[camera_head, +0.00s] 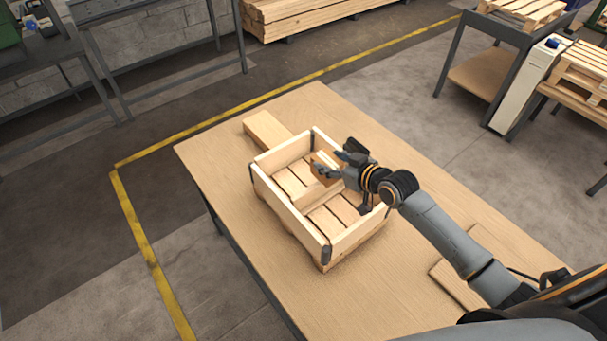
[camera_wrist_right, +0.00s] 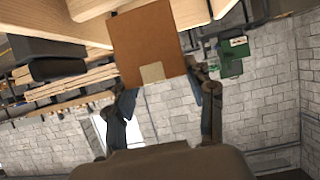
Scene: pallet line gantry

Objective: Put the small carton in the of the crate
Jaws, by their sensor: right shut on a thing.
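The small carton (camera_head: 325,166) is a brown box held over the wooden crate (camera_head: 290,221). My right gripper (camera_head: 328,170) is shut on the carton, and the right wrist view shows the carton's brown face with a pale tape patch (camera_wrist_right: 148,45) between the fingers. The crate is open-topped with pale slatted walls, dark corner pieces and a divider across its middle. The carton is above the crate's far part, near its far right wall. The crate floor under the carton is partly hidden by the gripper. My left gripper is not in view.
The crate stands on a wooden-topped table (camera_head: 420,205). A wooden block (camera_head: 266,129) lies just behind the crate. A flat board (camera_head: 455,286) lies near my right arm. Free table surface shows left of and in front of the crate.

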